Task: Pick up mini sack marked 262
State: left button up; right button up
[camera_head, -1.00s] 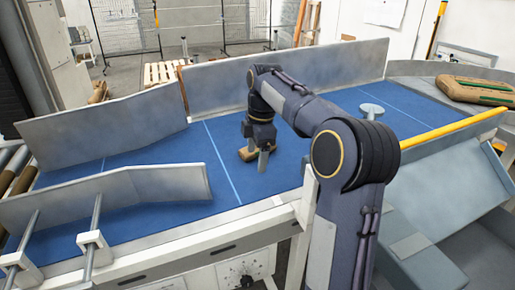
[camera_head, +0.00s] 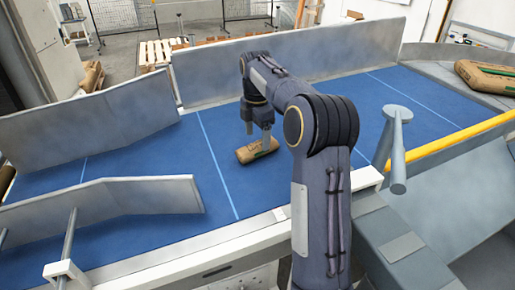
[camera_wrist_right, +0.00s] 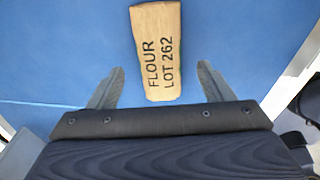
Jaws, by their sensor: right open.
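The mini sack (camera_head: 257,150) is small and brown and lies on the blue belt in the head view. In the right wrist view the sack (camera_wrist_right: 158,52) reads "FLOUR LOT 262". My right gripper (camera_head: 258,132) is above the sack. In the wrist view its two fingers (camera_wrist_right: 160,85) are apart, one on each side of the sack's near end, with a gap to the sack on both sides. My left gripper is not in view.
The blue belt (camera_head: 330,120) has metal guide walls (camera_head: 290,62) behind and angled guides (camera_head: 120,195) at left. A larger brown sack (camera_head: 487,76) lies at the far right. A yellow rail (camera_head: 455,138) and a grey post (camera_head: 396,150) stand at right.

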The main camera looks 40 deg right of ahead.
aim_at(257, 144)
jog(key=shift+f, duration=2.3)
jog(key=shift+c, duration=0.3)
jog(key=c, duration=0.9)
jog(key=shift+c, duration=0.9)
jog(key=shift+r+p, duration=0.15)
jog(key=shift+p, duration=0.25)
